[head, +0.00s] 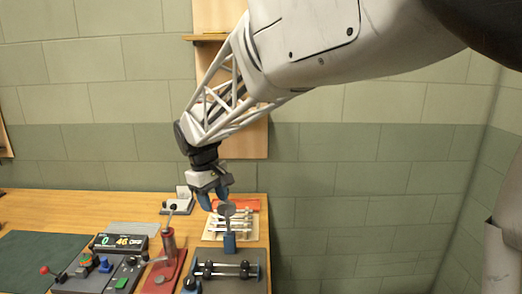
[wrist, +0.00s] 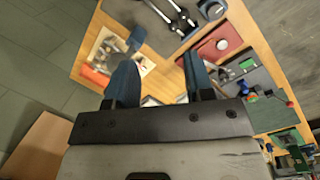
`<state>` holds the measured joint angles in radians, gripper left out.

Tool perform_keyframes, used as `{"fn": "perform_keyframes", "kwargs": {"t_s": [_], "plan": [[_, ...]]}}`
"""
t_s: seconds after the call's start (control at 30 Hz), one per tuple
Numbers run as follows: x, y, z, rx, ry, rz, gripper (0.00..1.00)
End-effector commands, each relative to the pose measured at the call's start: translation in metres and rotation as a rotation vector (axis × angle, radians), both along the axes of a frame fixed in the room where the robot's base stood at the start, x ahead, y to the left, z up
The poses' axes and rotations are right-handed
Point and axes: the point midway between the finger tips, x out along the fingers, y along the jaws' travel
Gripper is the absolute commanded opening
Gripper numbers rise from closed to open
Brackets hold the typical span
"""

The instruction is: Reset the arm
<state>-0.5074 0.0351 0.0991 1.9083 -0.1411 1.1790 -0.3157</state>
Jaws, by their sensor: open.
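My gripper (head: 212,197) hangs from my arm above the right part of the wooden bench (head: 150,213), fingers pointing down. Its two blue fingers are apart, and in the wrist view my gripper (wrist: 155,80) shows nothing between them but the bench below. In the head view a blue stand with a round grey top (head: 229,238) is just below and beside the fingertips. I cannot tell from the picture how far apart they are.
A control panel with a display reading 0 and 46 (head: 118,242) sits left on the bench. A red base with an upright cylinder (head: 169,248) is beside it. A rail device (head: 228,270) lies in front. Free floor lies to the right.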

Motion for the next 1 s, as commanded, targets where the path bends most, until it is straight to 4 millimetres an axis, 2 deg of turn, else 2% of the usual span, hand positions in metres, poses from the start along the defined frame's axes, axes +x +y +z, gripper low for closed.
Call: {"fn": "perform_keyframes", "kwargs": {"t_s": [0.03, 0.1, 0.5, 1.0], "plan": [[-0.006, -0.016, 0.005, 0.008, -0.008, -0.028, 0.48], [-0.015, -0.035, 0.008, 0.019, -0.02, -0.064, 0.48], [-0.076, -0.136, 0.021, 0.078, -0.083, -0.275, 0.48], [-0.171, -0.233, 0.013, 0.149, -0.171, -0.54, 0.48]]}}
